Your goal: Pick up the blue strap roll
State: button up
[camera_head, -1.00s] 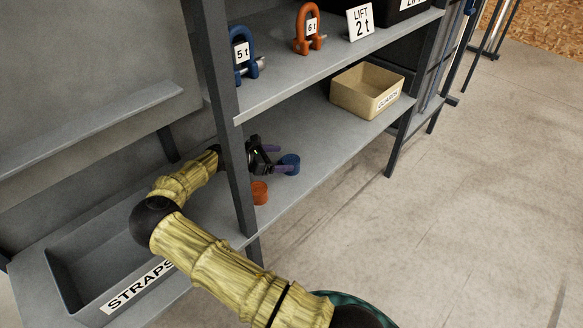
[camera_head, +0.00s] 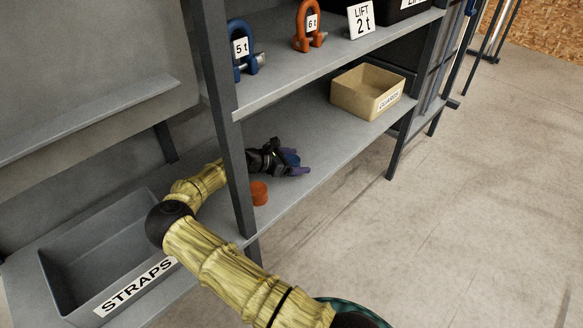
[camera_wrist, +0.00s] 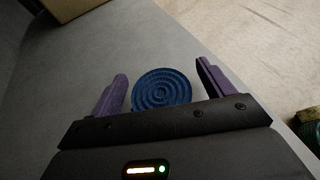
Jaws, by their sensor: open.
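The blue strap roll (camera_wrist: 162,88) lies flat on the lower shelf. In the wrist view it sits between the two purple fingers of my gripper (camera_wrist: 165,88), with a gap on each side, close to the palm. In the head view the roll (camera_head: 291,157) is partly hidden by my gripper (camera_head: 298,164), which is low over the shelf. My gripper is open around the roll.
An orange roll (camera_head: 259,192) stands near the shelf's front edge, beside a shelf post (camera_head: 233,160). A tan box (camera_head: 366,92) stands farther right on the lower shelf (camera_head: 325,150). A grey STRAPS bin (camera_head: 75,300) is at lower left. Shackles (camera_head: 307,27) stand on the upper shelf.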

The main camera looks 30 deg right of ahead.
aim_at(295, 159)
dwell(0.4)
jog(key=c, duration=1.1)
notch_tip(295, 159, up, 10)
jog(key=p, duration=0.3)
jog(key=shift+c, duration=0.2)
